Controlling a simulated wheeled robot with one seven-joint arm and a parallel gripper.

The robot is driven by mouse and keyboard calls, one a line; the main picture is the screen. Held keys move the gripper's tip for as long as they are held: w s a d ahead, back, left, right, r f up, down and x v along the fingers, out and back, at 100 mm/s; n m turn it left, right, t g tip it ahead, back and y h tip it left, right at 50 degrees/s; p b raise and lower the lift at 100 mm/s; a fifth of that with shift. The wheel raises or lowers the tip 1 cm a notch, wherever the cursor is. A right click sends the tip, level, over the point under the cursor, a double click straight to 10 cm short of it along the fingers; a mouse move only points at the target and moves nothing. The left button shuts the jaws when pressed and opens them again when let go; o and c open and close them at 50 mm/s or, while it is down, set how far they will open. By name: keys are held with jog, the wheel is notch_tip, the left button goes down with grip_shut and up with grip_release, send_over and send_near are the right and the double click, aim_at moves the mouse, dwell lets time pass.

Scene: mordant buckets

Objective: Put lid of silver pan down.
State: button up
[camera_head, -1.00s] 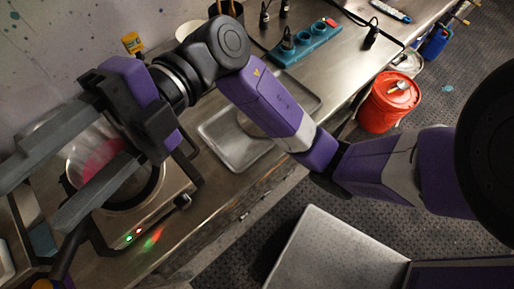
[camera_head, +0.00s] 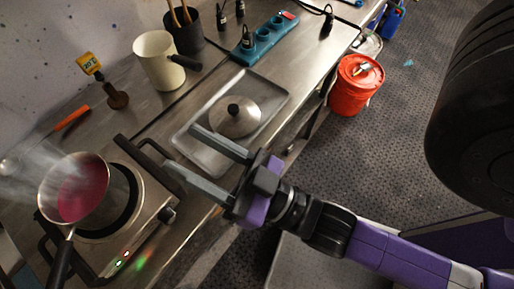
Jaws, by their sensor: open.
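The silver lid (camera_head: 234,117) with a dark knob rests on a grey metal tray (camera_head: 205,160) on the counter. The silver pan (camera_head: 74,196) is uncovered, with pink-red contents and steam above it, on the left part of the hot plate (camera_head: 150,190). My gripper (camera_head: 181,152) is open and empty, with its fingers pointing left. In the picture it overlaps the tray's lower edge, below the lid and apart from its knob. How high it is above the counter I cannot tell.
A cream pot (camera_head: 158,62) with a dark handle stands behind the tray. A blue power strip (camera_head: 263,42) and a dark utensil cup (camera_head: 184,30) are at the back. An orange bucket (camera_head: 355,87) stands on the floor to the right, beyond the counter edge.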

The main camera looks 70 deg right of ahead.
jog(key=s+d+f+n+g, duration=0.1)
jog(key=s+d+f+g, duration=0.1)
jog(key=s+f, duration=0.3)
jog(key=s+d+f+n+g+y, duration=0.1)
jog(key=s+d+f+g, duration=0.1)
jog(key=s+f+g, duration=0.3)
notch_tip(320, 180, down, 3)
jog(key=shift+s+d+f, duration=0.15)
jog(key=shift+s, duration=0.65)
jog(key=shift+f, duration=0.1)
